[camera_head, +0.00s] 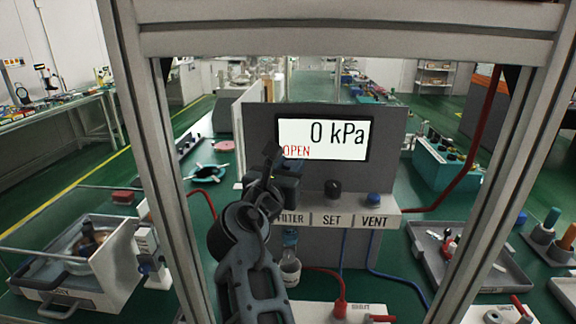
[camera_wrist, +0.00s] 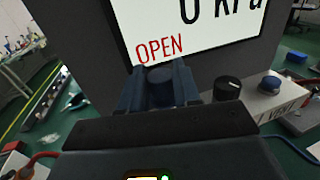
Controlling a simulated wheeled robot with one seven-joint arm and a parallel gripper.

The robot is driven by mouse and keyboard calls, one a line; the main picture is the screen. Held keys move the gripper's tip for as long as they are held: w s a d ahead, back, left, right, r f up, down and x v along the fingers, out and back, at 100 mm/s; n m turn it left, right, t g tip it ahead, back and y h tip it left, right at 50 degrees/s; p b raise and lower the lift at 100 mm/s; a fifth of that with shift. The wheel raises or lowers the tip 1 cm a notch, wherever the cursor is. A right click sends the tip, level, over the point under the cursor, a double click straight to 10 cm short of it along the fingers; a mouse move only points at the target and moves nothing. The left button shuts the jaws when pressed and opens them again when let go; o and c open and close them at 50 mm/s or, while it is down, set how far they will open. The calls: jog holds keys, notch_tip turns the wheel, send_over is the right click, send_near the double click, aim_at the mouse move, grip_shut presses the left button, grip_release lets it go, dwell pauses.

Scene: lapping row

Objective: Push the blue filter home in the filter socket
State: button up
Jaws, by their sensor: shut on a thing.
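My gripper (camera_head: 284,172) is at the front of a grey gauge unit, above the left end of its label ledge, which reads FILTER, SET and VENT. In the wrist view, my gripper (camera_wrist: 160,84) is shut on a dark blue round piece, the blue filter (camera_wrist: 160,91), between its two fingers. In the head view my gripper and arm cover the filter. The filter socket is hidden behind my gripper in both views, so I cannot tell how deep the filter sits. The display (camera_head: 323,139) reads 0 kPa, with OPEN in red.
A dark SET knob (camera_head: 333,188) and a blue VENT button (camera_head: 373,200) are just right of my gripper. Grey frame posts (camera_head: 160,170) stand at both sides. A grey tray (camera_head: 470,255) lies at right, a box (camera_head: 75,265) at left. Red and blue hoses run below the ledge.

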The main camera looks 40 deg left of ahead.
jog(key=shift+f+b, duration=0.65)
jog(key=shift+f, duration=0.6)
jog(key=o, duration=1.1)
jog(key=shift+s, duration=0.1)
jog(key=v, duration=0.7)
jog(key=shift+s+d, duration=0.1)
jog(key=shift+s, duration=0.2)
